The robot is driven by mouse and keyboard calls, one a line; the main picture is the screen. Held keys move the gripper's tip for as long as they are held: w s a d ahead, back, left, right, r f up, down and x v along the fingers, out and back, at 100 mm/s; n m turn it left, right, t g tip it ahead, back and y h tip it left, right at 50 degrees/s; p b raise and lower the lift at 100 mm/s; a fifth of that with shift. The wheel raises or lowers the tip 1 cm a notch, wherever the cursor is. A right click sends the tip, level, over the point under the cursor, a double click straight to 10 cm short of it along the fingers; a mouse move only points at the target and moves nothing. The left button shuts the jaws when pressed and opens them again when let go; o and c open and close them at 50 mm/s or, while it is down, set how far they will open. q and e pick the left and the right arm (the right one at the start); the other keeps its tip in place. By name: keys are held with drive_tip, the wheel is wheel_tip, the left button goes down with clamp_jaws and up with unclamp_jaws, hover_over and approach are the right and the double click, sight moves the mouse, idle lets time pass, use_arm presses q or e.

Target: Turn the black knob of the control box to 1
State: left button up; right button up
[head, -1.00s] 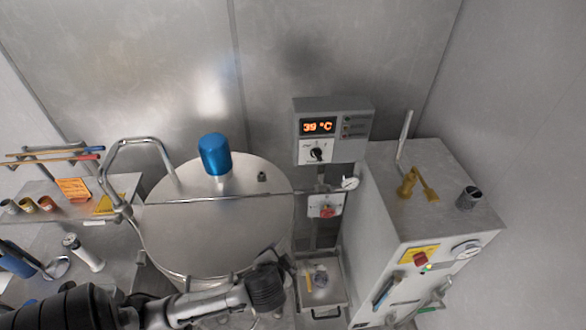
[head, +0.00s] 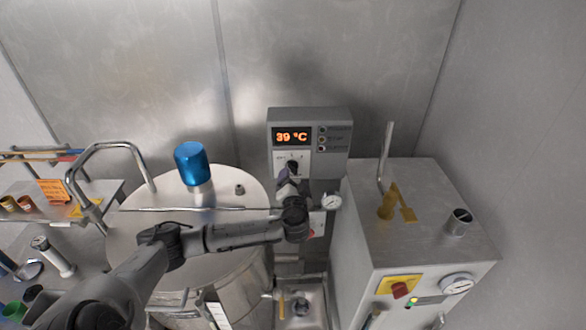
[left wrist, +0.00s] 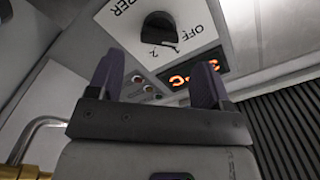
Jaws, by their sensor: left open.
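The grey control box (head: 335,150) hangs on the wall, with an orange display reading 39 °C. Its black knob (head: 293,166) sits on a white plate below the display. In the left wrist view the black knob (left wrist: 160,28) shows near the top, with "OFF" and "2" printed around it; I cannot read its exact setting. My left gripper (head: 287,178) is just below the knob in the head view. In the left wrist view my left gripper (left wrist: 158,80) is open and empty, its purple fingers apart and short of the knob. My right gripper is not in view.
A steel vessel (head: 150,230) with a blue cap (head: 192,163) stands to the left, under my arm. A small gauge (head: 331,202) and a red switch are just below the control box. A steel-topped cabinet (head: 425,215) stands to the right.

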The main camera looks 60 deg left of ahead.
sight(294, 171)
use_arm(q)
drive_tip(key=shift+p+x, duration=0.3)
drive_tip(key=shift+x, duration=2.5)
drive_tip(key=c, duration=0.9)
drive_tip(key=shift+d+m, duration=0.1)
drive_tip(key=shift+m, duration=0.2)
drive_tip(key=m+p, duration=0.2)
drive_tip(key=m, duration=0.1)
drive_tip(key=shift+m, duration=0.3)
drive_tip(key=shift+w+f+m+p, duration=0.15)
drive_tip(key=shift+m+p, duration=1)
drive_tip(key=shift+m, duration=1.05)
